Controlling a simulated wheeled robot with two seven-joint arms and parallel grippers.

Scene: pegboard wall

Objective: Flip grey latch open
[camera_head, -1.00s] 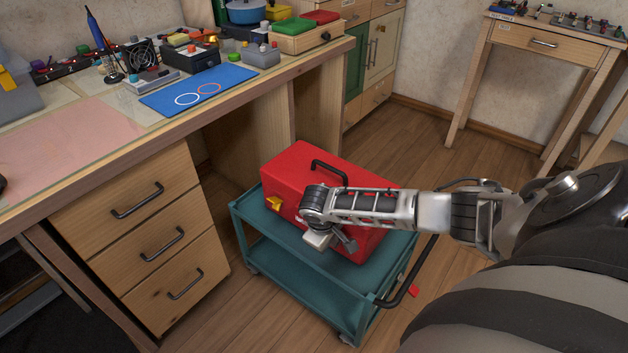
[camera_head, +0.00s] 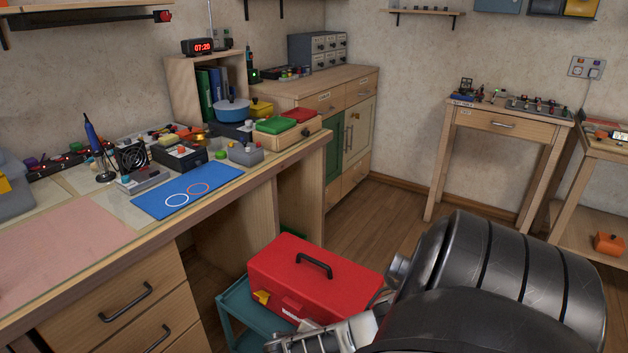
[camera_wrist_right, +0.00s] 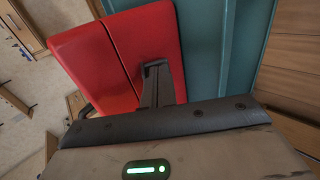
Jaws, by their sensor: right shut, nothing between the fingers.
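A red toolbox (camera_head: 315,272) with a black top handle (camera_head: 314,264) stands on a teal cart (camera_head: 243,312) in the head view. A yellow latch (camera_head: 262,297) shows at the left of its front. I cannot make out a grey latch; my right arm covers the front's lower right part. In the wrist view the toolbox (camera_wrist_right: 90,55) shows as a red surface with a dark seam. My right gripper's dark fingers (camera_wrist_right: 156,72) are shut and empty, over or against the red surface; I cannot tell if they touch. My left gripper is in neither view.
A wooden workbench (camera_head: 215,210) with drawers stands left of the cart. It holds a blue mat (camera_head: 187,191) and several devices. A wooden cabinet (camera_head: 345,125) stands behind, and a small table (camera_head: 503,124) at the back right. Wooden floor (camera_head: 385,225) is clear between them.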

